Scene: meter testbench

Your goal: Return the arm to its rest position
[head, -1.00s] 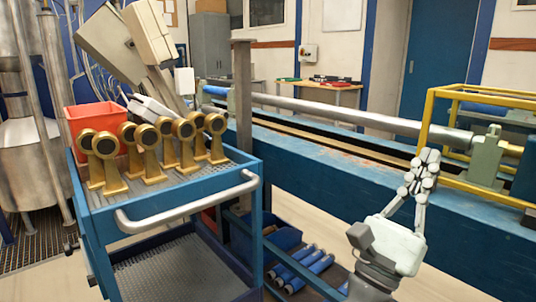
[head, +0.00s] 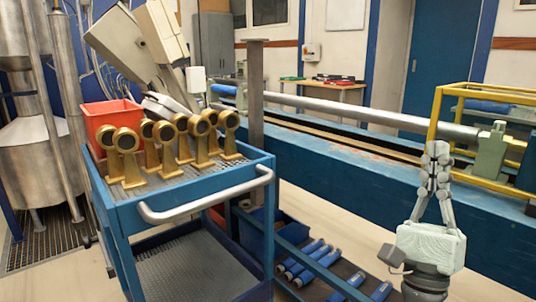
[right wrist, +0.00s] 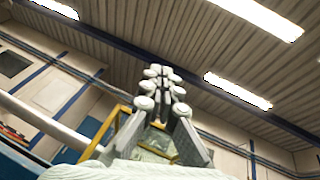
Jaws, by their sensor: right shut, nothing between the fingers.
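My right gripper (head: 437,152) points upward at the right of the head view, in front of the blue bench. Its fingers meet at the tips, with nothing between them. In the right wrist view the shut fingers (right wrist: 160,75) rise toward the ceiling, with nothing held. The right arm's wrist shows below the pale gripper body, at the lower right of the head view. My left gripper does not show in either view.
A blue cart (head: 205,202) at left carries several brass meters (head: 158,150) and a red bin (head: 108,122). Blue cylinders (head: 315,262) lie low beside it. A long blue bench (head: 340,165) with a metal pipe (head: 350,110) and a yellow frame (head: 436,110) runs behind my gripper.

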